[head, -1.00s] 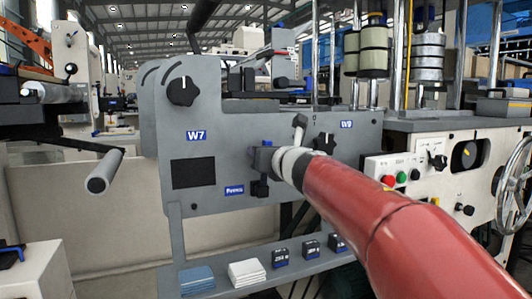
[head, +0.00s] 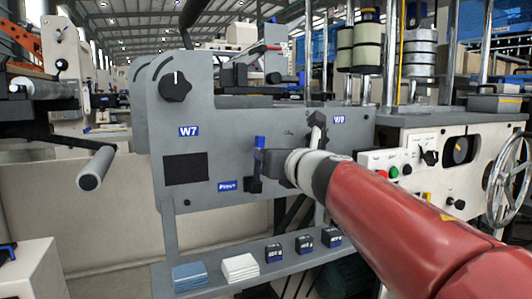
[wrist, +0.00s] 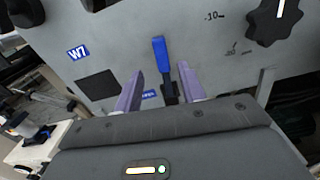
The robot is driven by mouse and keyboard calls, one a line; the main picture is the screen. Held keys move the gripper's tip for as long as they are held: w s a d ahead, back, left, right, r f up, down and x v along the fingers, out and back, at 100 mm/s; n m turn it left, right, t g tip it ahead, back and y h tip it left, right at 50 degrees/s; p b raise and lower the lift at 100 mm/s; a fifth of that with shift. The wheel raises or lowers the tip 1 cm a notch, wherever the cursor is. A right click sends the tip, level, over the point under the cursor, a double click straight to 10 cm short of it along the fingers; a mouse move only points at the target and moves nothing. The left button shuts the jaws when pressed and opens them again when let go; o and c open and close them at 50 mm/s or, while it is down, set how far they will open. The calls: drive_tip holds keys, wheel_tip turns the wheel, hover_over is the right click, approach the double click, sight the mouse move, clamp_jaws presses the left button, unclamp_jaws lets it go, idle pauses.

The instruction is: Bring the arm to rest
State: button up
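My gripper (wrist: 161,72) is open in the wrist view, its two purple fingers apart with nothing held between them. A blue-handled lever (wrist: 159,50) on a dark base stands on the grey panel beyond the gap between the fingers. In the head view the lever (head: 259,152) is upright, just left of my gripper (head: 273,168). The fingers are mostly hidden there by the wrist. My red arm (head: 390,215) reaches in from the lower right. The exact gap between fingertips and lever cannot be told.
The grey panel (head: 220,190) carries a black knob (head: 175,86), a dark window (head: 186,169) and a W7 label. A shelf (head: 215,279) below holds folded cloths (head: 240,267) and several dark blocks. A roller handle (head: 96,168) juts out at left. A handwheel (head: 506,175) stands at right.

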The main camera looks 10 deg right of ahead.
drive_tip(key=s+d+f+m+g+h+p, duration=0.25)
drive_tip(key=s+d+m+h, duration=0.3)
drive_tip(key=m, duration=0.65)
drive_tip(key=s+d+f+m+g+h+p, duration=0.1)
drive_tip(key=s+d+f+m+h+p, duration=0.4)
drive_tip(key=m, duration=0.7)
drive_tip(key=s+a+f+m+g+y+p, duration=0.1)
drive_tip(key=s+f+m+g, duration=0.3)
drive_tip(key=s, duration=0.5)
drive_tip(key=s+a+f+m+g+y+p, duration=0.2)
drive_tip(key=s+a+f+m+g+y, duration=0.1)
drive_tip(key=s+f+m, duration=0.6)
drive_tip(key=shift+f+m+g+y, duration=0.15)
drive_tip(key=shift+m+g+y, duration=0.35)
drive_tip(key=shift+m, duration=0.3)
